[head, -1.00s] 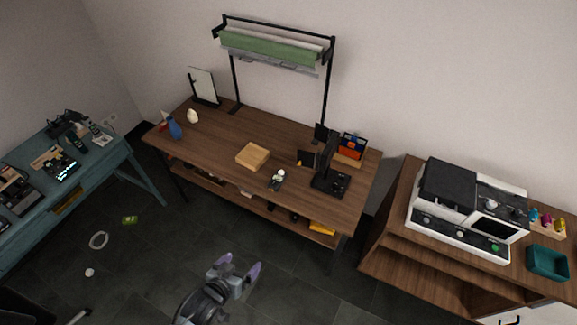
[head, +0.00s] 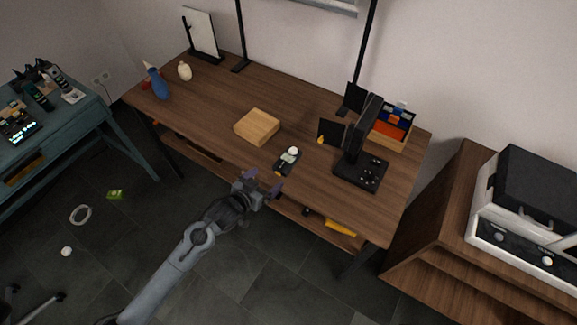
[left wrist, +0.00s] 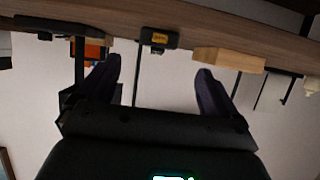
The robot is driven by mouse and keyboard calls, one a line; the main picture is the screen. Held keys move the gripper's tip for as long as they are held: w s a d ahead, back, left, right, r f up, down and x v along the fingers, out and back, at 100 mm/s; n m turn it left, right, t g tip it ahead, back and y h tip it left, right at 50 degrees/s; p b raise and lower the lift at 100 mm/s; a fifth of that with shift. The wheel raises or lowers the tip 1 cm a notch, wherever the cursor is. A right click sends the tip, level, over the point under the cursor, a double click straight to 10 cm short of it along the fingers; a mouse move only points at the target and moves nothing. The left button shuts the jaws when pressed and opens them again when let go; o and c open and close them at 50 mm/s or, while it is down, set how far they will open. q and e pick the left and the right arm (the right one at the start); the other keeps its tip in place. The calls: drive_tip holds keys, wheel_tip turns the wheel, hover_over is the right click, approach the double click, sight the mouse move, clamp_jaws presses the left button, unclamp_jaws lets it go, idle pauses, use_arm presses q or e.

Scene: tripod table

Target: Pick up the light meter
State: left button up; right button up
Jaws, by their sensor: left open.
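The light meter (head: 286,164), a small dark device with a white dome, lies near the front edge of the wooden table (head: 215,100). In the left wrist view, which is upside down, the light meter (left wrist: 158,39) shows a yellow label and sits between and beyond the fingertips. My left gripper (head: 262,182) is open and empty, in front of the table edge and just short of the light meter. Its purple fingers also show in the left wrist view (left wrist: 158,66). My right gripper is not in view.
A wooden block (head: 257,126) lies left of the light meter. A black stand (head: 361,165) with an upright post is to its right, with an organizer box (head: 391,128) behind. A blue bottle (head: 157,84) and a pale vase (head: 184,71) stand at the far left.

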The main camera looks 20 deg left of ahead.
sight(282, 164)
use_arm(q)
drive_tip(key=x, duration=0.3)
drive_tip(key=b+x, duration=0.1)
drive_tip(key=x, duration=0.1)
drive_tip(key=shift+w+a+r, duration=0.1)
drive_tip(key=shift+r, duration=0.2)
drive_tip(key=shift+d+r+b+x, duration=0.15)
drive_tip(key=shift+b+x, duration=0.25)
drive_tip(key=shift+x, duration=0.6)
drive_tip(key=shift+d+r+b+x, duration=0.1)
drive_tip(key=shift+b+x, duration=0.3)
drive_tip(key=shift+x, duration=0.65)
drive_tip(key=shift+d+r+b+x, duration=0.15)
drive_tip(key=shift+b+x, duration=0.25)
drive_tip(key=shift+x, duration=0.6)
drive_tip(key=shift+w+a, duration=0.1)
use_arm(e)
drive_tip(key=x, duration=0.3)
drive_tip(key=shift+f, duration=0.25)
use_arm(q)
drive_tip(key=shift+c, duration=0.4)
drive_tip(key=c, duration=1.1)
